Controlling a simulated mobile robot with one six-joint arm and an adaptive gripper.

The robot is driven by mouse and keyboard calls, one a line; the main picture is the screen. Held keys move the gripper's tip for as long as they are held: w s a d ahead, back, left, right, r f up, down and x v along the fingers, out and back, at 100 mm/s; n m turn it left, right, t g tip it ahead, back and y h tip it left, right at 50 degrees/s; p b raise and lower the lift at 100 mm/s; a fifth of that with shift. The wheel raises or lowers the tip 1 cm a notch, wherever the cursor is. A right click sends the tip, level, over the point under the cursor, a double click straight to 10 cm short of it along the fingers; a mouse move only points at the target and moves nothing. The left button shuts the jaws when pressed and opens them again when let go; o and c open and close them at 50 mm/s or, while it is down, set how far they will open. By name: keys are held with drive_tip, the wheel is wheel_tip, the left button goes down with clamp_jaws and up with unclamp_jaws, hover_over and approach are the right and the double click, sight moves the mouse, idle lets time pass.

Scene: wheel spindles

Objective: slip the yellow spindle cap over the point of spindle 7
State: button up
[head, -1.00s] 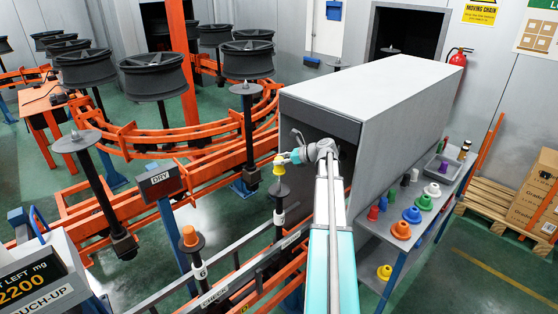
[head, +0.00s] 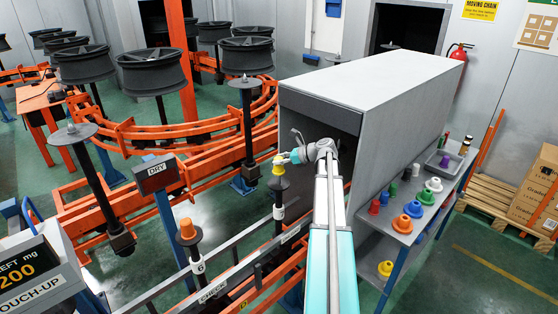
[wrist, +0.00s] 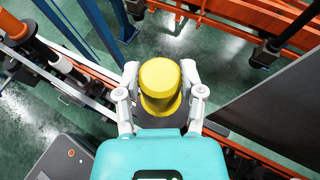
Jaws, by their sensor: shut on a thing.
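The yellow spindle cap (head: 278,168) is held in my gripper (head: 281,160) at the left of the grey cabinet. In the wrist view the cap (wrist: 160,88) stands between both fingers of my gripper (wrist: 160,93), which are shut on its sides. A dark spindle (head: 279,200) with a disc and a white tag stands directly below the cap; I cannot read its number. The cap hides the spindle's point, and I cannot tell whether cap and spindle touch. A spindle tagged 6 (head: 195,250), with an orange cap (head: 187,228), stands to the left.
The grey cabinet (head: 390,88) stands close to the right of my gripper. A shelf beside it holds several coloured caps (head: 413,209), with another yellow piece (head: 386,268) on its lower level. Grey rails (head: 240,262) run below the spindles. Orange conveyor rails (head: 150,142) lie behind.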

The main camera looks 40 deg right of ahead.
sight(280, 170)
drive_tip(key=shift+f+b, duration=1.5)
drive_tip(key=shift+f, duration=0.1)
drive_tip(key=shift+f+b, duration=1.1)
idle(1.0)
drive_tip(key=o, duration=1.1)
drive_tip(key=shift+r, duration=0.15)
